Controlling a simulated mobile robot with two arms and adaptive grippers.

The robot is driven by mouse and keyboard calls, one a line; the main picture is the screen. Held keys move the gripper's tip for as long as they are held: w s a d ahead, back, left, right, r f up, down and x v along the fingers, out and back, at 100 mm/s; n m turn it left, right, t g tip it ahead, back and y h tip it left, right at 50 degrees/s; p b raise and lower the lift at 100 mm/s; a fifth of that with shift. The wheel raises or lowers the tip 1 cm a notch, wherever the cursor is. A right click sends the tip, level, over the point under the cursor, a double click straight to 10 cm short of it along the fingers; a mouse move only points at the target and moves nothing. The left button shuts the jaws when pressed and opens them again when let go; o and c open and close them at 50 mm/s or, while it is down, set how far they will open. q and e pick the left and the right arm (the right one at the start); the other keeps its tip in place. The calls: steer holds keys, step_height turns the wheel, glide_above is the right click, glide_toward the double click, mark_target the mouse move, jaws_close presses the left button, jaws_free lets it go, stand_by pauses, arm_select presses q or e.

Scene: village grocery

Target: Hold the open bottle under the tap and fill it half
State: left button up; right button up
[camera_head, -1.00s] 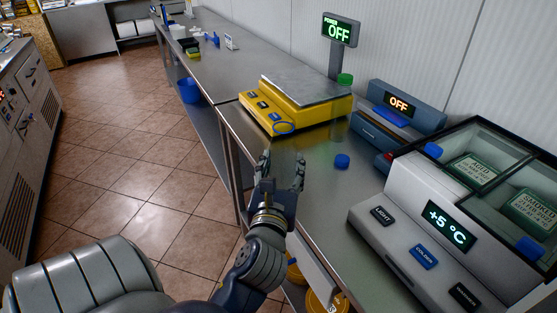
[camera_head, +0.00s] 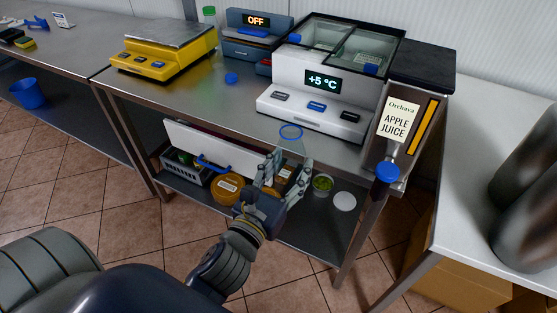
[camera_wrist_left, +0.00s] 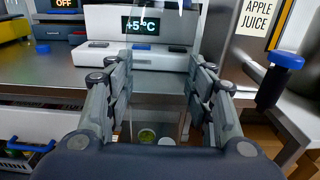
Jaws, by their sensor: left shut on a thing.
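My left gripper (camera_head: 284,175) is shut on a clear bottle (camera_head: 290,147) with a blue ring at its open mouth. I hold it upright in front of the counter's front edge. It looks empty, but its clear walls are hard to see. The apple juice dispenser (camera_head: 397,122) stands at the counter's right end, with a blue-topped tap (camera_head: 388,172) at its front. The tap is to the right of the bottle and apart from it. In the left wrist view the tap (camera_wrist_left: 283,62) is at right, outside the fingers. My right gripper is out of view.
A cooled display case (camera_head: 325,85), a grey device (camera_head: 252,35) reading OFF and a yellow scale (camera_head: 160,50) stand on the counter. A loose blue cap (camera_head: 231,78) lies there. Below is a shelf with tubs (camera_head: 228,188). A white table (camera_head: 490,200) stands at right.

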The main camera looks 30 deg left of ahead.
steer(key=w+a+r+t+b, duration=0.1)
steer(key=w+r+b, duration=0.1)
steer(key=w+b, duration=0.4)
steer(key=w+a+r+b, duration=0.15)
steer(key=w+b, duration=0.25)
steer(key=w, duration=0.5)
arm_select(q)
steer(key=s+d+f+m+h+b, duration=0.15)
steer(key=d+f+b, duration=0.35)
steer(key=d+f, duration=0.55)
steer(key=s+d+f+m+h+b, duration=0.1)
steer(key=s+d+f+h+b, duration=0.1)
steer(key=d+f+b, duration=0.8)
arm_select(e)
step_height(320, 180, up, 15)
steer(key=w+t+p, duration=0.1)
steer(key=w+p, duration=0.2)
steer(key=p, duration=0.1)
arm_select(q)
steer(key=w+a+p, duration=0.2)
steer(key=w, duration=0.8)
steer(key=shift+w+f+p, duration=0.2)
steer(key=shift+p, duration=0.1)
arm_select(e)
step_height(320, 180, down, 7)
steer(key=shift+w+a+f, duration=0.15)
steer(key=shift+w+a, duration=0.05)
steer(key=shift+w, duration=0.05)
